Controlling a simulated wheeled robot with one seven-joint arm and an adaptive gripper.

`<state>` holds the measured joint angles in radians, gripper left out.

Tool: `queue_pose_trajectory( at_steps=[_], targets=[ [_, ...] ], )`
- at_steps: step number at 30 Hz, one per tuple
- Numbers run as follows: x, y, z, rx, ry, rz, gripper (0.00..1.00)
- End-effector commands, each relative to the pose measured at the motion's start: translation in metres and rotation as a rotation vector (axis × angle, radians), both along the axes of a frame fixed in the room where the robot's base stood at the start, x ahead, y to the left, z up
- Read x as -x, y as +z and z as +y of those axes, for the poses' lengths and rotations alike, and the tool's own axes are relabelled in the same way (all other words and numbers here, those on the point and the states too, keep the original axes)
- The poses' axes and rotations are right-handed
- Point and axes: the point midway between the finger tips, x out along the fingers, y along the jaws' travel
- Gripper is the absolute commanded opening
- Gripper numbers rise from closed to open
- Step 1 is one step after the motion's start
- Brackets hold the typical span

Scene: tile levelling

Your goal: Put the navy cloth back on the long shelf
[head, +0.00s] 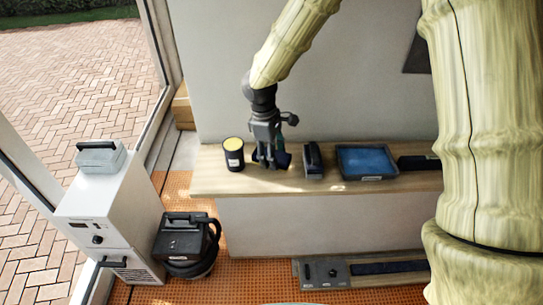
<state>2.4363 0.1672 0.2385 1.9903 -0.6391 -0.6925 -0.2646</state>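The navy cloth (284,159) is a small dark blue patch at the long shelf (230,185), just right of my gripper's fingers. My gripper (268,163) points down over the left part of the shelf, between a dark canister and a dark upright tool. The fingers hide part of the cloth. I cannot tell whether they grip it or only stand beside it, nor whether the cloth touches the shelf top.
On the shelf are a dark canister (233,154) with a yellow top, a dark handled tool (313,160), a blue tray (345,177) and a black item (418,163). Below stand a white cabinet (110,220) and black vacuum (186,240). A grey box (322,272) sits low.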

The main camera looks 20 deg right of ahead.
Motion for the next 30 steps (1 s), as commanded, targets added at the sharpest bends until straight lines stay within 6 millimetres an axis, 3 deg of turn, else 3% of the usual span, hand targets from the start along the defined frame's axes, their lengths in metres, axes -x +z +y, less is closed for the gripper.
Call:
queue_pose_trajectory(
  at_steps=[8,16,26,27,30],
  targets=[
    [-0.017,-0.002,-0.002,-0.001,0.000,0.001,0.29],
    [-0.015,-0.030,-0.002,0.001,0.001,0.001,0.29],
    [-0.015,-0.037,-0.002,0.001,0.000,-0.001,0.29],
    [-0.015,-0.037,-0.002,0.001,0.000,-0.001,0.52],
    [-0.015,-0.037,-0.002,0.001,0.000,-0.001,0.70]
  ],
)
